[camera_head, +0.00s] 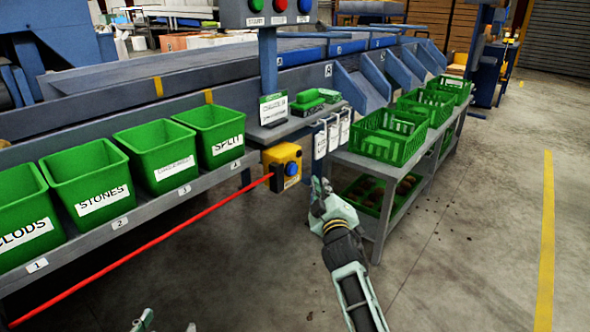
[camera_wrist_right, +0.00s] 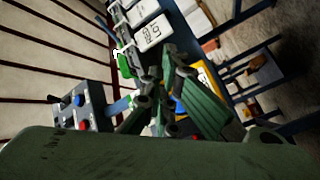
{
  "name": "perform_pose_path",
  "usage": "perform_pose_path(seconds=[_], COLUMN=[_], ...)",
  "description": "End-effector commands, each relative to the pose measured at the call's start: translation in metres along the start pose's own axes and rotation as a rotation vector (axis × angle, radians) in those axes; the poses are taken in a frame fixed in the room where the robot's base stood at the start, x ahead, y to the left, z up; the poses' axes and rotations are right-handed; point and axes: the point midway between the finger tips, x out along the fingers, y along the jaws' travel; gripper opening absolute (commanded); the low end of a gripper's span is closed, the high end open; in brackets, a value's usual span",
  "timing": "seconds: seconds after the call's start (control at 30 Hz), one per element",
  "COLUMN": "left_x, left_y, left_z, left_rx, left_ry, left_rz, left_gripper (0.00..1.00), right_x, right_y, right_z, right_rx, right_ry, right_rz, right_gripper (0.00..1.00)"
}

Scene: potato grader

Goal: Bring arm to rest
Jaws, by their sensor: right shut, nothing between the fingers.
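My right arm reaches up from the bottom of the head view. Its gripper (camera_head: 321,187) is shut and empty, in the air near the yellow box (camera_head: 283,166) with a blue button. I cannot tell whether it touches anything. In the right wrist view the right gripper's fingers (camera_wrist_right: 180,85) point toward the hanging tags. My left gripper (camera_head: 167,323) shows only its two fingertips at the bottom edge. They are apart, with nothing visible between them; the rest of it is out of frame.
Labelled green bins (camera_head: 90,178) line a grey shelf (camera_head: 130,222) at left, with a red line (camera_head: 140,254) in front. Green crates (camera_head: 378,137) stand on a grey rack (camera_head: 375,170) at right. White tags (camera_head: 333,134) hang beside it.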

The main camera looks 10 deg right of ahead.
Motion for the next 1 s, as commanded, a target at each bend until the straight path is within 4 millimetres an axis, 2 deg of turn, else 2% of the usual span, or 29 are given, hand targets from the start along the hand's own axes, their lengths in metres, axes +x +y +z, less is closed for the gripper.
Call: perform_pose_path(seconds=[0.2, 0.5, 0.63, 0.77, 0.87, 1.0], left_x=[-0.003, -0.003, -0.003, -0.003, -0.003, -0.003], left_y=[-0.002, -0.002, -0.002, -0.002, -0.002, -0.002], left_z=[0.013, 0.015, 0.015, 0.015, 0.015, 0.014], left_rx=[0.0, 0.001, 0.0, 0.0, 0.0, 0.0], left_ry=[-0.067, -0.071, -0.07, -0.07, -0.07, -0.069], left_rz=[-0.004, -0.004, -0.004, -0.004, -0.004, -0.004], left_gripper=[0.5, 0.5, 0.5, 0.5, 0.5, 0.5], right_x=[-0.002, -0.003, -0.018, -0.063, -0.115, -0.186], right_y=[0.002, 0.002, -0.003, -0.017, -0.031, -0.047], right_z=[0.001, 0.002, 0.01, 0.028, 0.036, 0.034], right_rx=[0.0, 0.001, 0.032, 0.132, 0.248, 0.412], right_ry=[0.001, 0.0, -0.011, -0.042, -0.069, -0.105], right_rz=[0.001, 0.0, -0.011, -0.05, -0.104, -0.201], right_gripper=[0.0, 0.0, 0.0, 0.0, 0.0, 0.0])
